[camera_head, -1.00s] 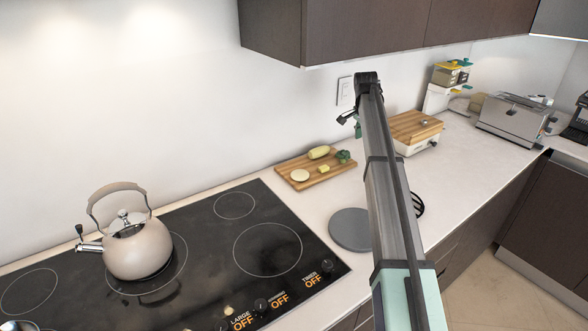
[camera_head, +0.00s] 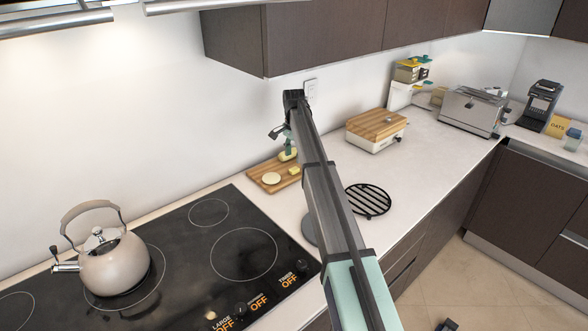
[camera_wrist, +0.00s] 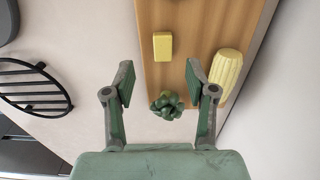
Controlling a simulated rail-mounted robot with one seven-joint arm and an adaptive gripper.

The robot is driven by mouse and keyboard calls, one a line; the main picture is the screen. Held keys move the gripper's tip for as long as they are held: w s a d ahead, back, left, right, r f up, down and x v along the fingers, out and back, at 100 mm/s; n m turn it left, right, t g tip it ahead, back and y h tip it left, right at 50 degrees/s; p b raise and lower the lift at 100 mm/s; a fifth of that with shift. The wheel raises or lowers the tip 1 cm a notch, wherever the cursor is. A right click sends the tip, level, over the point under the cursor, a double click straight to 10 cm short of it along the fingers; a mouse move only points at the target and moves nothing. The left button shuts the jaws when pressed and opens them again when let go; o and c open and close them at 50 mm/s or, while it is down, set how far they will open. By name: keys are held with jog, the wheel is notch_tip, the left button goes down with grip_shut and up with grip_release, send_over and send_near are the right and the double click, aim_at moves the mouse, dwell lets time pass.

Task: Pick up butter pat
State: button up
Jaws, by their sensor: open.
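The butter pat (camera_wrist: 163,46) is a small yellow block lying on the wooden cutting board (camera_wrist: 190,18). It also shows in the head view (camera_head: 294,171), just left of my arm. In the wrist view my gripper (camera_wrist: 160,75) is open and empty, above the board's near end. The butter pat lies ahead of the gap between the fingers, apart from them. A green broccoli piece (camera_wrist: 167,105) shows between the fingers, near the board's end. A pale yellow corn piece (camera_wrist: 228,72) lies to the right. In the head view my arm hides the board's right end.
A round pale slice (camera_head: 271,179) lies on the board's left part. A black trivet (camera_head: 368,200) and a wooden-topped appliance (camera_head: 376,130) stand to the right. A kettle (camera_head: 114,262) sits on the cooktop (camera_head: 190,262). The wall is close behind the board.

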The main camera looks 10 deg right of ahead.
aim_at(294, 169)
jog(key=shift+w+d+f+p, duration=0.15)
jog(key=shift+f+p, duration=0.55)
jog(key=shift+f, duration=0.95)
jog(key=shift+w+a+f+p, duration=0.15)
jog(key=shift+f+p, duration=0.5)
jog(key=shift+f, duration=0.95)
jog(key=shift+d, duration=0.1)
jog(key=c, duration=0.9)
